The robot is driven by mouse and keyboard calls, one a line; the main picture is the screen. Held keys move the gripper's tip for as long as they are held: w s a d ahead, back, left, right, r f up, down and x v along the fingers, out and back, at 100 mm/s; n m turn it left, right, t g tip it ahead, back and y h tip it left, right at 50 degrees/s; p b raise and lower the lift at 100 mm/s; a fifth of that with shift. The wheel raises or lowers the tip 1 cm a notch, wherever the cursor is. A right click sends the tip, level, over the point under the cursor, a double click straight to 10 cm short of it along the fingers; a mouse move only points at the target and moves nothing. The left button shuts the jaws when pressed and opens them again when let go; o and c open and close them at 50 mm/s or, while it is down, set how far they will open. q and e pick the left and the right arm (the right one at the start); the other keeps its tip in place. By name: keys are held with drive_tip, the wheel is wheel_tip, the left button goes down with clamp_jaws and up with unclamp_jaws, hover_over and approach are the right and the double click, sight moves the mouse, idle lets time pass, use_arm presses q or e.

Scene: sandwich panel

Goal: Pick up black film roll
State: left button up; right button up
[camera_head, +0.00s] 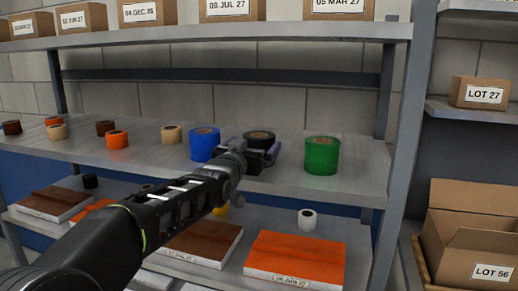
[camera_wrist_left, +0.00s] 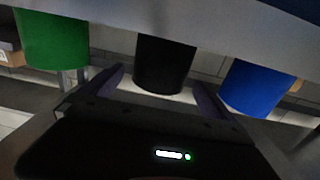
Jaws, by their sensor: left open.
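The black film roll (camera_head: 260,138) stands on the middle shelf between the blue roll (camera_head: 204,144) and the green roll (camera_head: 322,155). My left gripper (camera_head: 260,154) is right in front of it and covers its lower part in the head view. In the left wrist view the black roll (camera_wrist_left: 165,66) stands between the two spread fingers (camera_wrist_left: 160,88), with the green roll (camera_wrist_left: 54,38) on the left and the blue roll (camera_wrist_left: 257,86) on the right. The left gripper is open. I cannot tell whether a finger touches the roll. My right gripper is not in view.
Smaller orange (camera_head: 117,139), tan (camera_head: 171,134) and brown rolls stand further left on the same shelf. Labelled boxes (camera_head: 232,8) line the shelf above. A shelf upright (camera_head: 403,140) stands right of the green roll. The lower shelf holds flat panels (camera_head: 295,259) and a white roll (camera_head: 307,219).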

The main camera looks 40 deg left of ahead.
use_arm(q)
drive_tip(key=p+x, duration=0.2)
drive_tip(key=x, duration=0.2)
drive_tip(key=shift+w+a+p, duration=0.1)
drive_tip(key=shift+w+p, duration=0.15)
drive_tip(key=shift+p, duration=0.05)
drive_tip(key=shift+w+f, duration=0.15)
drive_tip(key=shift+w, duration=0.05)
drive_tip(key=c, duration=1.6)
